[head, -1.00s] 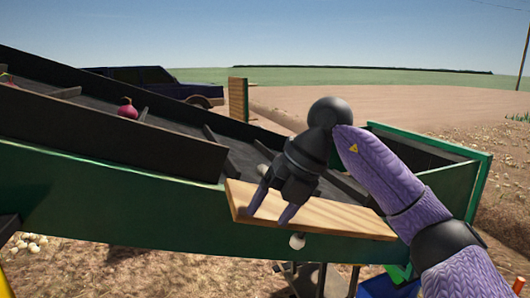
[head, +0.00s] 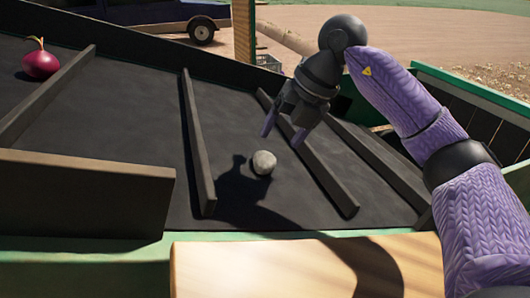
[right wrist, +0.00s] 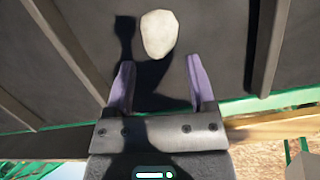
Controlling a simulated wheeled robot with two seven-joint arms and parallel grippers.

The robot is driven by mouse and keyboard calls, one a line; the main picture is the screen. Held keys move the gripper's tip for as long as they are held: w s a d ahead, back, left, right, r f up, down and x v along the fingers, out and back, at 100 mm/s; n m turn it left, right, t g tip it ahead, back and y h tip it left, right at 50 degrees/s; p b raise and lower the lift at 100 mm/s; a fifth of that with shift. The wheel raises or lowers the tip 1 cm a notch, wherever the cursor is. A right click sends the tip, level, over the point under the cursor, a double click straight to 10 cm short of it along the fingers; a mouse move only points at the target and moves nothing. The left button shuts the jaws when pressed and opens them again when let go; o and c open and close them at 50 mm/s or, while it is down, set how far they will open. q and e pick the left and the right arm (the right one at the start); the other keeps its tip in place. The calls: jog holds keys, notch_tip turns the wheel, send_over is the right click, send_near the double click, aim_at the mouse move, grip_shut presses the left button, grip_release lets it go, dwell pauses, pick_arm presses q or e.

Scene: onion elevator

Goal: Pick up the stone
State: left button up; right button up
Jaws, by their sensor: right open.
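The stone (head: 263,162) is a small, roundish, pale grey lump. It lies on the dark conveyor belt (head: 240,205) between two raised slats. It also shows in the right wrist view (right wrist: 159,34), beyond the fingertips and roughly between their lines. My right gripper (head: 284,134) is open and empty, with purple fingers. It hangs above the belt, close to the stone and apart from it. In the right wrist view my right gripper (right wrist: 161,82) has a clear gap between its fingers. My left gripper is not in view.
A red onion (head: 40,64) lies higher up the belt at the left. A dark side board (head: 80,192) and a wooden plank (head: 300,265) border the near side. Raised slats (head: 198,145) cross the belt. A green-rimmed bin (head: 470,90) stands at the right.

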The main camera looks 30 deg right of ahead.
aim_at(269, 156)
jog(key=p+x, duration=0.1)
jog(key=x, duration=0.5)
jog(key=shift+a+f+p, duration=0.1)
jog(key=shift+p, duration=0.3)
grip_shut()
